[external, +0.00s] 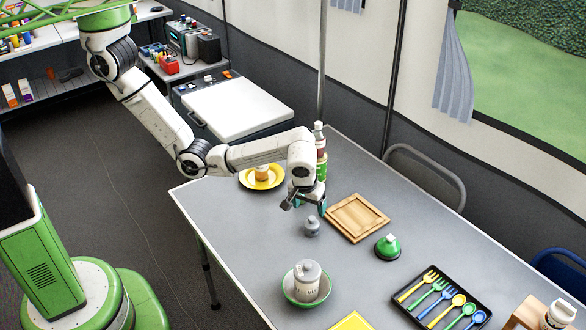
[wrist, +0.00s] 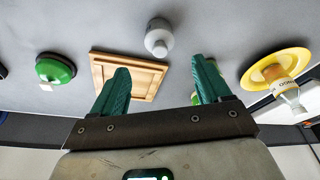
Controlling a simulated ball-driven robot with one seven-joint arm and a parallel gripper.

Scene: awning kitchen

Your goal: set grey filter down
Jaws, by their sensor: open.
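The grey filter (external: 312,227) is a small, rounded grey piece with a narrower top. It stands on the grey table, just left of the wooden board. In the wrist view the filter (wrist: 159,40) lies beyond my fingertips, centred between them and apart from both. My gripper (external: 308,198) is open above and slightly behind the filter, with nothing held. Its two teal fingers are spread wide in the wrist view (wrist: 161,66).
The wooden board (external: 357,218) is close to the filter. A yellow plate (external: 250,184) with a jar and tall bottles (external: 320,142) stand behind. A green-domed object (external: 387,247), a green bowl (external: 323,297) holding a jar, and a black utensil tray (external: 416,317) are nearer.

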